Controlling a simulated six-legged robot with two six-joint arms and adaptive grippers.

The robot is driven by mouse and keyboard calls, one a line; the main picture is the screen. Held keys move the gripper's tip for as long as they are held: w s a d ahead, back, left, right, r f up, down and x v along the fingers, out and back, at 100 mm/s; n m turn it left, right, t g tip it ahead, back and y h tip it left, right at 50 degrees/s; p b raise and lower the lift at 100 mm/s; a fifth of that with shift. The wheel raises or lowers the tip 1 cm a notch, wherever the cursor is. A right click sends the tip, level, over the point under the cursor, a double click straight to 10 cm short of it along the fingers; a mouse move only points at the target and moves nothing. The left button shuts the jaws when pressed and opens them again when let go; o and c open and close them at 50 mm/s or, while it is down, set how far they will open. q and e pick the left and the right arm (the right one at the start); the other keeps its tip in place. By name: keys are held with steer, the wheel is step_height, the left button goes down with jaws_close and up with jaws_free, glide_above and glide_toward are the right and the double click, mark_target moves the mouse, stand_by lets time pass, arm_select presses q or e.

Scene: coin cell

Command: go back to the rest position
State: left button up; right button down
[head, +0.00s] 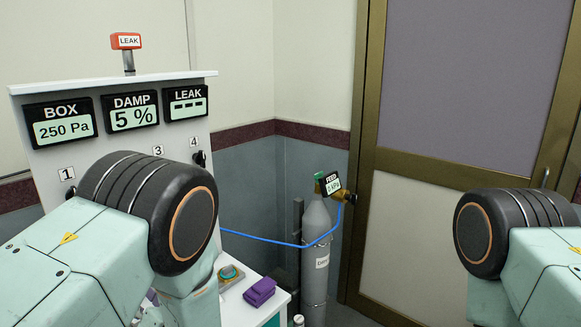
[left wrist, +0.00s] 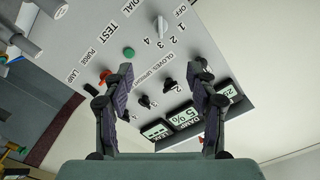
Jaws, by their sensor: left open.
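My left arm fills the lower left of the head view, in front of the control panel (head: 110,85); its gripper is hidden there. In the left wrist view my left gripper (left wrist: 163,98) is open and empty, its two fingers apart in front of the panel (left wrist: 215,45). Knobs, a green button (left wrist: 128,52) and the displays show beyond and between the fingers. I cannot tell the exact gap to the panel. My right arm shows at the right edge of the head view; its gripper is out of view.
A grey gas cylinder (head: 315,265) with a gauge and a blue hose (head: 262,239) stands in the corner, left of a framed door (head: 470,90). A purple block (head: 260,291) lies on a white surface below the panel. A red LEAK lamp (head: 126,41) tops the panel.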

arm_select(q)
steer(key=s+d+f+g+h+b, duration=0.1)
steer(key=s+f+h, duration=0.2)
steer(key=f, duration=0.4)
steer(key=s+d+f+m+g+h+b, duration=0.1)
steer(key=s+d+f+g+h+b, duration=0.2)
steer(key=f, duration=0.4)
steer(key=s+f+h, duration=0.3)
steer(key=s+f, duration=0.1)
steer(key=f, duration=0.3)
steer(key=s+d+f+g+h+b, duration=0.1)
steer(key=s+f+b, duration=0.3)
steer(key=s, duration=0.4)
steer(key=s+d+f+g+h+b, duration=0.1)
steer(key=s+f+g+b, duration=0.3)
steer(key=s, duration=0.5)
steer(key=s+d+f+g+h+b, duration=0.1)
steer(key=s+f+b, duration=0.3)
steer(key=s+f, duration=0.4)
steer(key=shift+s+d+g+h, duration=0.2)
steer(key=shift+s+g+h, duration=0.15)
steer(key=shift+g+h, duration=0.55)
